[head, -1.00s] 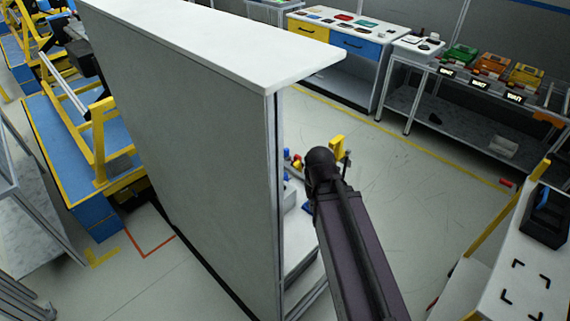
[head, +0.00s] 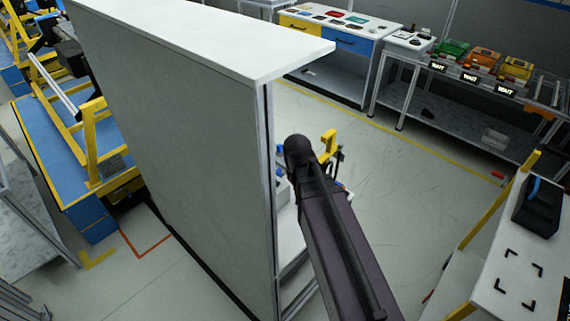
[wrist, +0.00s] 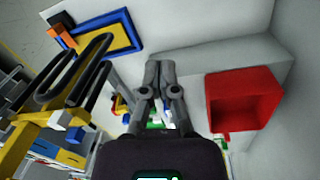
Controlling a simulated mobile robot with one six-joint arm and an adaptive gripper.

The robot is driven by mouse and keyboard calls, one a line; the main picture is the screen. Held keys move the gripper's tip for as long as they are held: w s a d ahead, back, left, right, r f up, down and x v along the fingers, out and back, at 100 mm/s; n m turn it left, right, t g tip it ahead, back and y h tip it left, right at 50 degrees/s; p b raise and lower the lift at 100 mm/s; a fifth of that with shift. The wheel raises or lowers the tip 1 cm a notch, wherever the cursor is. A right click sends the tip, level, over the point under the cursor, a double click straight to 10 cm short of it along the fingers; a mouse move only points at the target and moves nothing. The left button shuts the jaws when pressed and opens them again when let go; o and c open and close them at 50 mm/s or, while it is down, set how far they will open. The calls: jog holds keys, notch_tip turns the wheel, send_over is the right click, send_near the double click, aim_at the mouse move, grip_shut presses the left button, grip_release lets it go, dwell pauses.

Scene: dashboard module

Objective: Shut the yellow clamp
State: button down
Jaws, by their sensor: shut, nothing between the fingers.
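In the wrist view, a yellow upright piece with dark looped bars (wrist: 75,72) stands close at the left; it looks like the yellow clamp. A yellow piece, perhaps the same clamp, shows in the head view (head: 329,144) just beyond my arm, partly hidden by it. My gripper (wrist: 160,72) is shut and empty in the wrist view, its fingertips together. It is to the right of the dark bars and apart from them in the picture. The head view does not show my gripper, which is hidden behind my arm. Whether the clamp is open is unclear.
A red open box (wrist: 242,98) is at the right of the fingers. A tall grey partition (head: 180,130) stands left of my arm. A white table (head: 515,265) is at the right; open floor lies between.

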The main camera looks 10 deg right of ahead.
jog(key=w+a+n+t+h+b, duration=0.1)
jog(key=w+n, duration=0.9)
jog(key=w, duration=0.1)
jog(key=w+a+f+n+t+h+b, duration=0.1)
jog(key=w+a+n+h+b, duration=0.1)
jog(key=w+n, duration=0.8)
jog(key=shift+w+a+f+n, duration=0.3)
jog(key=shift+w+n, duration=0.1)
jog(key=shift+f, duration=0.15)
jog(key=b+x, duration=0.9)
jog(key=shift+w+d+f, duration=0.2)
jog(key=shift+w+d, duration=0.05)
jog(key=shift+d, duration=0.15)
